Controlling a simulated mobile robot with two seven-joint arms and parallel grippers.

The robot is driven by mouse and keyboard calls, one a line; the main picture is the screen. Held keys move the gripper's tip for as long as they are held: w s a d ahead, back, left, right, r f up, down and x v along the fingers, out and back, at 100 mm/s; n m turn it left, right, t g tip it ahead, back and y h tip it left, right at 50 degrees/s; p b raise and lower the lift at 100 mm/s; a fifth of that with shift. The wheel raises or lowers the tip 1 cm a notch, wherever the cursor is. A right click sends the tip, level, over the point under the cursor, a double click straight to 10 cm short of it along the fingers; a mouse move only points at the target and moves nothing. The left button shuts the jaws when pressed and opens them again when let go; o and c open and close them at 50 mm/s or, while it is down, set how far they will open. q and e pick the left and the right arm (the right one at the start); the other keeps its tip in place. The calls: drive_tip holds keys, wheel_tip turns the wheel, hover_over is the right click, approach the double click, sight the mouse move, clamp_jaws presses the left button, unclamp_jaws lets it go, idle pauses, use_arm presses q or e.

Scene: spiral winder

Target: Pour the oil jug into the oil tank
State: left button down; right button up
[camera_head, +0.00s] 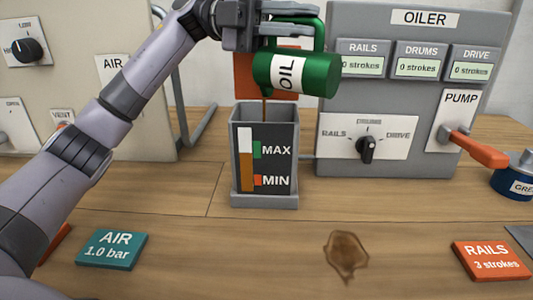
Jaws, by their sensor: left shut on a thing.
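The green oil jug (312,75), marked OIL, is tipped on its side above the oil tank. My left gripper (283,22) is shut on the jug near its handle. A thin brown stream (264,111) runs down from the jug's left end into the tank. The grey oil tank (290,120) stands upright on the table with its top open. Its front gauge shows brown oil (246,172) from the bottom to about mid-height, above the MIN mark and below the green MAX mark. My right gripper is not in view.
The grey oiler panel (420,100) with displays, a selector knob (367,148) and an orange pump lever (480,150) stands right of the tank. A brown spill (346,252) lies on the table in front. A teal AIR card (112,250) and orange RAILS card (490,261) lie near the front.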

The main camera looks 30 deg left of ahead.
sight(317, 17)
use_arm(q)
drive_tip(key=shift+f, duration=0.15)
